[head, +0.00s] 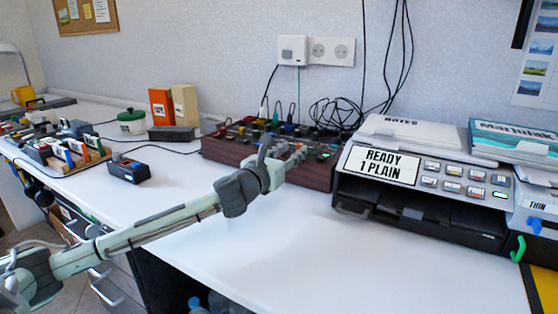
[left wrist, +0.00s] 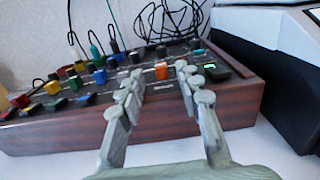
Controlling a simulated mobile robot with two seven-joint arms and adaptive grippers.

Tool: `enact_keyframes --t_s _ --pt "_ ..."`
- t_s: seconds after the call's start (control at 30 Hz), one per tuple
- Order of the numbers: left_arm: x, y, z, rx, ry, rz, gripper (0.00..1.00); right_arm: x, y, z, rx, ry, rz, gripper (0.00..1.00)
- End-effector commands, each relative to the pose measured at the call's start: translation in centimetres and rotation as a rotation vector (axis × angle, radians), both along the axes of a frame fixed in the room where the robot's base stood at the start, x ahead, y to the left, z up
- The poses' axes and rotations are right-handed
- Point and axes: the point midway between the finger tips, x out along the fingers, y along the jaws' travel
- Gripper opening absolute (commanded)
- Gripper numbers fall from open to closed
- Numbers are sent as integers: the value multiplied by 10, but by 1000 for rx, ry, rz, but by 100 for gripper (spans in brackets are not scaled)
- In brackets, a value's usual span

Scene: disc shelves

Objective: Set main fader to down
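The mixer (head: 225,152) is a dark console with reddish-brown wooden sides, standing at the back of the white desk. In the left wrist view the mixer (left wrist: 60,135) fills the middle, with coloured caps and plugged cables on top. An orange cap (left wrist: 161,71) shows between my fingertips and looks like a fader cap; I cannot read a label naming it the main fader. My left gripper (head: 294,155) reaches over the mixer's right front part. In the left wrist view the left gripper (left wrist: 161,80) is open, fingers apart on either side of the orange cap. Contact cannot be told.
A printer-like machine (head: 380,168) with a READY display stands close to the right of the mixer. Cables (head: 345,112) lie behind the mixer. A small dark box (head: 130,170) and a green-lidded pot (head: 131,124) stand left. The desk front is clear.

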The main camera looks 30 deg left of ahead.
Motion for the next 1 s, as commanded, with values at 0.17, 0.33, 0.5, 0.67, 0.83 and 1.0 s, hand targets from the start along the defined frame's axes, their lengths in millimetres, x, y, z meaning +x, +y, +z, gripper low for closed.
enact_keyframes --t_s 0.17,0.33,0.5,0.67,0.83,1.0 --pt "-39 -3 -2 4 5 -2 34 0 0 0 0 0 0 40" --pt "-63 -4 -2 3 4 -1 34 0 0 0 0 1 0 40" --pt "-76 -4 -1 1 2 -1 34 0 0 0 0 1 0 40" --pt "-81 -5 0 0 1 -1 34 0 0 0 0 1 0 40" --pt "-81 -5 0 0 0 0 34 0 0 0 0 1 0 40" --pt "-80 -5 0 0 0 0 34 0 0 0 0 1 0 40"
